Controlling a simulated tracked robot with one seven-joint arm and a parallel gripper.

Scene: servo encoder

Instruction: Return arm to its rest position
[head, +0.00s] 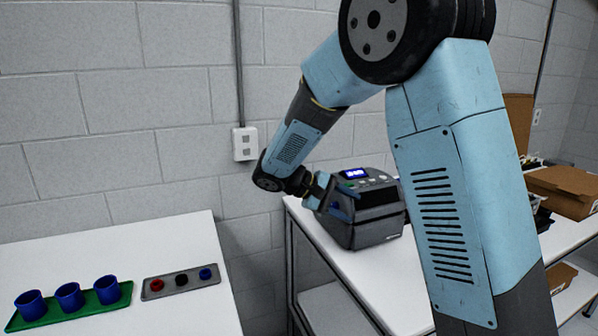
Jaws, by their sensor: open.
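My arm rises on the right and bends over at the top, its forearm angling down to the left. My gripper (333,197) is at the end of it, in front of the dark label-printer-like machine (372,222) on the right-hand white table. The gripper is open. It overlaps the machine's left side in this view, and I cannot tell whether it touches it. The fingers are small and partly lost against the dark machine. Nothing shows held in the gripper.
On the left white table (150,230), a green tray (90,306) holds three blue cups (68,297), beside a grey plate (180,284) with coloured round pieces. Cardboard boxes (565,187) stand at right. A gap separates the tables. A block wall stands behind.

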